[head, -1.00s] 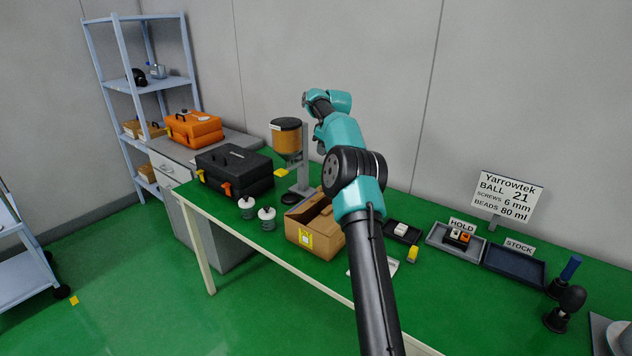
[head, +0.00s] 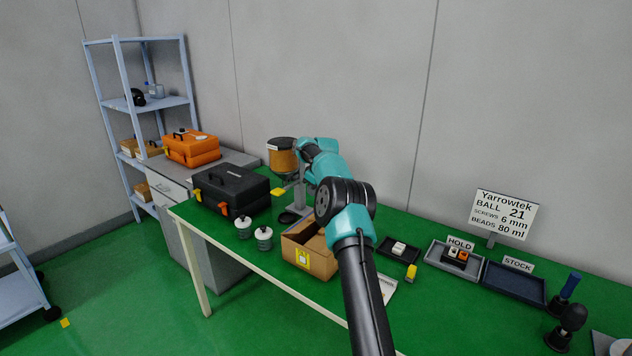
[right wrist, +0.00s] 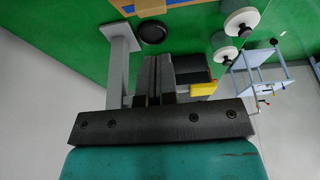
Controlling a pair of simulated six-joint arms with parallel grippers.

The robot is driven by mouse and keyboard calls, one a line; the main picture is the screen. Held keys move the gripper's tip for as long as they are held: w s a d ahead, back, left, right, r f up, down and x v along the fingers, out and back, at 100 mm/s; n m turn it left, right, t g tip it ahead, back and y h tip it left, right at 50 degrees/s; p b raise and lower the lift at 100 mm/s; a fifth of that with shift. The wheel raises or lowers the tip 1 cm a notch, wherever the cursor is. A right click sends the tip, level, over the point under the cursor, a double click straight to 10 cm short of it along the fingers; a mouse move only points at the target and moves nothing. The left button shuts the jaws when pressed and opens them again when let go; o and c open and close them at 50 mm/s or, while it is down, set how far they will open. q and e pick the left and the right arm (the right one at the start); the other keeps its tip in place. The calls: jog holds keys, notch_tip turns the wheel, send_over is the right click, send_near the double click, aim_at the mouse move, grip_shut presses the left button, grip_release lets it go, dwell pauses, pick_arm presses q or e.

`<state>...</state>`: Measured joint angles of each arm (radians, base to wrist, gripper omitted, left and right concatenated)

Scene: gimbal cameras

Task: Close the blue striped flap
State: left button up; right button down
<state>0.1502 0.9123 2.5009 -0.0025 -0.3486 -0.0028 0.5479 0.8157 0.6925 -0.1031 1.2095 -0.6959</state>
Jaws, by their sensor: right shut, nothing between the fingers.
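A brown cardboard box (head: 312,264) with a yellow label stands on the green table. Its top looks open, with a dark inside showing, and my arm covers its right and far side. In the right wrist view a bit of the box (right wrist: 180,3) shows at the top edge with a blue strip (right wrist: 128,9) on it, cut off by the frame. I cannot make out the whole striped flap. My right gripper (right wrist: 159,62) is shut and empty, apart from the box. In the head view its fingers are hidden behind my arm. My left gripper is not in view.
A hopper (head: 283,157) on a grey post stands behind the box. Two white-capped jars (head: 264,238) and a black toolbox (head: 231,190) are to the left. A small black tray (head: 398,250), a yellow item (head: 411,272) and a blue tray (head: 514,284) are to the right.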

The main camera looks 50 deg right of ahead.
aim_at(307, 216)
jog(key=shift+s+d+f, duration=0.1)
jog(key=shift+s+f, duration=0.2)
jog(key=shift+f, duration=0.3)
jog(key=shift+s+a+f, duration=0.1)
jog(key=shift+s+f, duration=0.2)
jog(key=shift+f, duration=0.35)
jog(key=shift+s+d+f, duration=0.1)
jog(key=shift+s+f, duration=0.2)
jog(key=shift+f, duration=0.3)
